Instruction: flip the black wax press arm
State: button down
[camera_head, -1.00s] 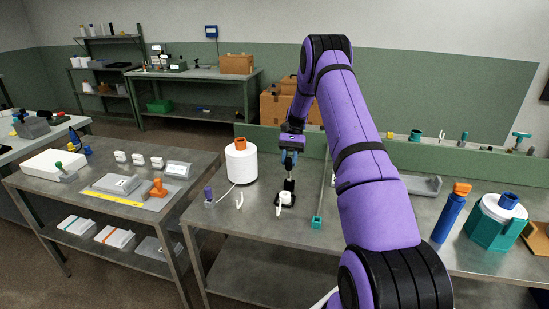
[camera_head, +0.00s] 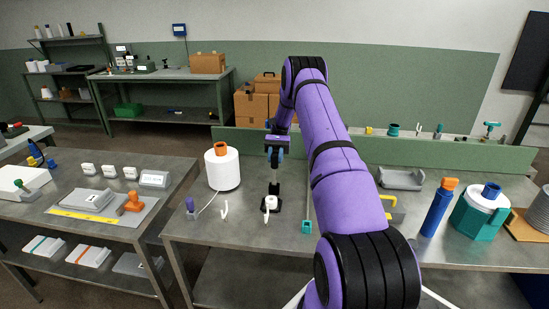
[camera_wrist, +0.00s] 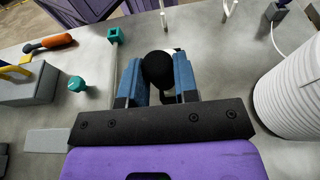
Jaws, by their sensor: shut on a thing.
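The black wax press (camera_head: 279,207) stands on the middle table, with a small white round part at its front. Its black arm (camera_head: 274,188) rises upright under my gripper (camera_head: 275,157). In the wrist view the arm's round black knob (camera_wrist: 158,69) sits between the two blue fingers of my gripper (camera_wrist: 158,82), which is shut on it. The rest of the press is mostly hidden behind the knob and fingers in that view.
A white yarn cone (camera_head: 222,172) stands close left of the press. A purple-topped thread guide (camera_head: 190,206) and a white hook (camera_head: 224,209) are near the front edge. A teal block (camera_head: 307,227) lies to the right.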

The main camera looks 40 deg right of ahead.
jog(key=c, duration=0.9)
grip_release()
jog(key=shift+o, duration=0.2)
jog(key=shift+r, duration=0.1)
jog(key=shift+r, duration=1.55)
jog(key=s+a, duration=0.3)
jog(key=s, duration=0.4)
jog(key=s+a+r, duration=0.1)
jog(key=s+a, duration=0.3)
jog(key=s, duration=0.3)
jog(key=shift+a+r, duration=0.15)
jog(key=shift+r, duration=0.15)
